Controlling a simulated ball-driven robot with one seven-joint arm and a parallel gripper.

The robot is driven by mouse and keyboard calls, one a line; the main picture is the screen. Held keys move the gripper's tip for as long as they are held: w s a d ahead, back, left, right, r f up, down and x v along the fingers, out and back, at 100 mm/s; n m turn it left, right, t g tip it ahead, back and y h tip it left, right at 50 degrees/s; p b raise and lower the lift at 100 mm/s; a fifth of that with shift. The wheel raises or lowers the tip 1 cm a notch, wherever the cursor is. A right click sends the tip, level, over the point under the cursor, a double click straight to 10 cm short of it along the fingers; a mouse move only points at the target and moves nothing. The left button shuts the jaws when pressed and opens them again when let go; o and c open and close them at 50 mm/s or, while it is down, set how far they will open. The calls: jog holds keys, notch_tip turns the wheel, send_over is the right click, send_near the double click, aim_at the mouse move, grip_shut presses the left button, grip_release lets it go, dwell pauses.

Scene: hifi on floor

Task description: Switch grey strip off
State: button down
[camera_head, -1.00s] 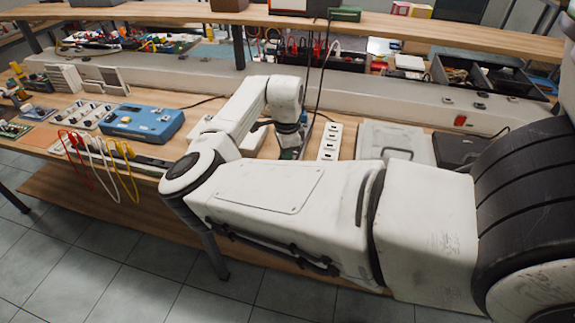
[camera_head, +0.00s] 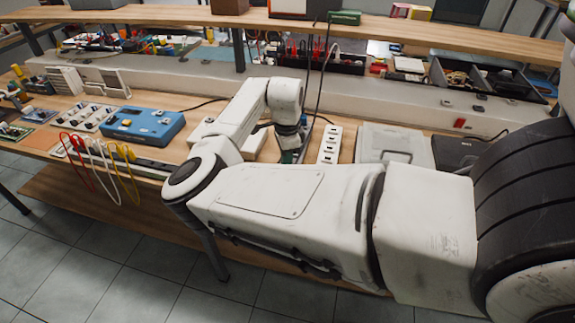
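A pale socket strip (camera_head: 329,146) with dark sockets lies on the bench just right of my wrist. A darker grey strip (camera_head: 152,166) lies along the bench's front edge at left, with looped leads by it. I cannot tell for sure which is the grey strip, nor the state of any switch. My arm reaches over the bench and my wrist points down between the two strips. My gripper's fingers are mostly hidden behind my forearm, so I cannot see whether they are open or touch anything.
A blue instrument box (camera_head: 142,125) and a white switch panel (camera_head: 88,117) stand left. A pale grey case (camera_head: 394,145) and a dark case (camera_head: 459,151) lie right. Red, white and yellow leads (camera_head: 97,160) hang over the front edge. A black cable (camera_head: 318,75) hangs near my wrist.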

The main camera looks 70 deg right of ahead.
notch_tip(320, 180, up, 6)
jog(key=p, duration=0.4)
jog(key=shift+f, duration=0.15)
dwell(0.5)
jog(key=s+d+r+n+g+h, duration=0.1)
jog(key=s+d+r+n+h, duration=0.1)
jog(key=s+d+n+h, duration=0.3)
jog(key=a+f+n, duration=0.1)
jog(key=a+n, duration=0.3)
jog(key=a, duration=0.1)
jog(key=w+a+f+n+t, duration=0.1)
jog(key=a+f+n, duration=0.1)
jog(key=a+n, duration=0.3)
jog(key=a+f+n+t, duration=0.1)
jog(key=a+f+n, duration=0.1)
jog(key=a+n, duration=0.2)
jog(key=shift+w+a+f+n, duration=0.15)
jog(key=shift+a+n, duration=0.15)
jog(key=shift+a, duration=0.25)
jog(key=s+a+f+n+y, duration=0.1)
jog(key=s+a+f+n, duration=0.1)
jog(key=a, duration=0.5)
jog(key=s+a+f+n+y, duration=0.2)
jog(key=s+a+n, duration=0.1)
jog(key=a, duration=0.4)
jog(key=s+a+f+n+y, duration=0.1)
jog(key=s+a+f+n, duration=0.2)
jog(key=a+n, duration=0.2)
jog(key=a, duration=0.3)
jog(key=shift+y, duration=0.4)
